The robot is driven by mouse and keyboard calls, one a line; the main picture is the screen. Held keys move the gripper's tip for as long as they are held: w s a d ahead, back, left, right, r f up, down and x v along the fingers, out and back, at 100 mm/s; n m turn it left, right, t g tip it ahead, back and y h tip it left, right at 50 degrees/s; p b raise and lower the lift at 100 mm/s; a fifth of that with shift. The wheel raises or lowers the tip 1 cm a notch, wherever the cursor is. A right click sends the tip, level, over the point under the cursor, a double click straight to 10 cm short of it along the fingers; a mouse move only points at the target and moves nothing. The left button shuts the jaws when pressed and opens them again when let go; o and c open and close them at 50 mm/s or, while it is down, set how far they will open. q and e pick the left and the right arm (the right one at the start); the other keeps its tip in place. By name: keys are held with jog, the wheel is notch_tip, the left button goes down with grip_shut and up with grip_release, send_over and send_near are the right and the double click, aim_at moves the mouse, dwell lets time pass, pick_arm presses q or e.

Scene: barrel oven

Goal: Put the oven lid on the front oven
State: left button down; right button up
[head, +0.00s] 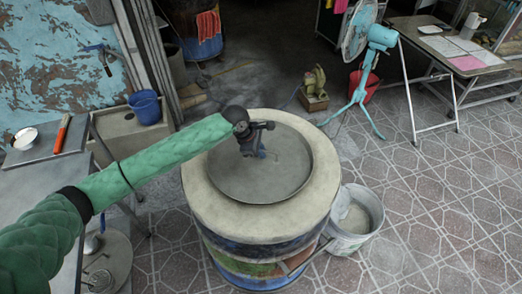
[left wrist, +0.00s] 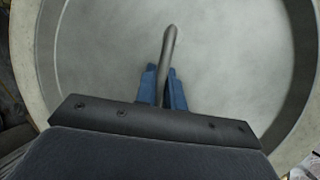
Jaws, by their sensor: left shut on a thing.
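The front oven (head: 250,223) is a round barrel with a thick pale rim and a painted side, in the middle of the head view. The grey round oven lid (head: 290,182) lies within its rim; I cannot tell whether it rests fully or hovers slightly. My left gripper (head: 261,154) reaches over the lid, pointing down. In the left wrist view its blue fingers (left wrist: 163,86) are shut on the lid's dark bar handle (left wrist: 170,42). The lid (left wrist: 100,60) fills most of that view, with the pale oven rim around it. My right gripper is not in view.
A white bucket (head: 357,218) stands close to the oven's right side. A table (head: 40,150) with a tray is at left, a blue bucket (head: 145,107) behind it. A teal fan (head: 370,60) and a folding table (head: 450,45) stand at back right. The tiled floor at right is clear.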

pick_arm(q)
jog(key=c, duration=1.5)
grip_release()
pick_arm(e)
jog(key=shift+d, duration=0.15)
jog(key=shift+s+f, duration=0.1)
pick_arm(q)
jog(key=shift+a+r, duration=0.1)
jog(key=shift+r, duration=0.15)
jog(key=b+v, duration=0.3)
jog(key=v, duration=0.8)
jog(key=shift+r, duration=0.25)
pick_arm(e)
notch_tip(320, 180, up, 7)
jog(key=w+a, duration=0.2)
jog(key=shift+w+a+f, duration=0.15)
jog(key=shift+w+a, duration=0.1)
pick_arm(q)
jog(key=shift+a, duration=0.1)
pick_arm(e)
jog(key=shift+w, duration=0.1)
